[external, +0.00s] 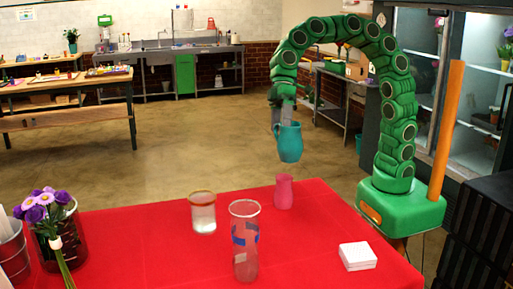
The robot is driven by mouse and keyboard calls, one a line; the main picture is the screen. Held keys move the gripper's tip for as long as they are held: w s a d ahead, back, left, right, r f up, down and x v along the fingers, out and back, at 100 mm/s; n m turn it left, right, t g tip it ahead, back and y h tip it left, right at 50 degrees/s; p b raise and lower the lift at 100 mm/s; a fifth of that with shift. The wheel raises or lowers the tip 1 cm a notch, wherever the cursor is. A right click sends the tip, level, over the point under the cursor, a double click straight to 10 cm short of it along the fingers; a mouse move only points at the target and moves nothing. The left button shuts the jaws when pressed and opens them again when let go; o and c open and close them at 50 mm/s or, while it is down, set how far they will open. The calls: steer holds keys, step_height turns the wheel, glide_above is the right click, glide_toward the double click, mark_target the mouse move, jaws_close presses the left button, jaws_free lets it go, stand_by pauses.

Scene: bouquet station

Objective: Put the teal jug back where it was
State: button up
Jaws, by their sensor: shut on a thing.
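The teal jug (289,144) hangs upright in the air in the external view, a little above and behind the far edge of the red table. My gripper (283,118) is shut on the jug near its rim and left side. The exact contact of the fingers is too small to tell. My green arm arches over from its base at the right of the table.
On the red table (150,245) stand a pink vase (284,192), a glass jar (203,213), a tall clear vase (244,250) and a white box (357,256). Purple flowers (45,206) lean at a dark bucket on the left. The table's middle-left is clear.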

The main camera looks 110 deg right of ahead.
steer(key=s+a+n, duration=0.1)
steer(key=s+a, duration=0.1)
steer(key=a, duration=0.6)
steer(key=s+a+n, duration=0.1)
steer(key=s+a, duration=0.2)
steer(key=a, duration=0.4)
steer(key=w+a+f, duration=0.2)
steer(key=w+f, duration=0.5)
steer(key=f, duration=0.2)
steer(key=w+a+f, duration=0.3)
steer(key=w+f, duration=0.3)
steer(key=f, duration=0.3)
steer(key=shift+w+g, duration=0.35)
steer(key=shift+g, duration=0.05)
steer(key=shift+f, duration=0.15)
steer(key=o, duration=1.7)
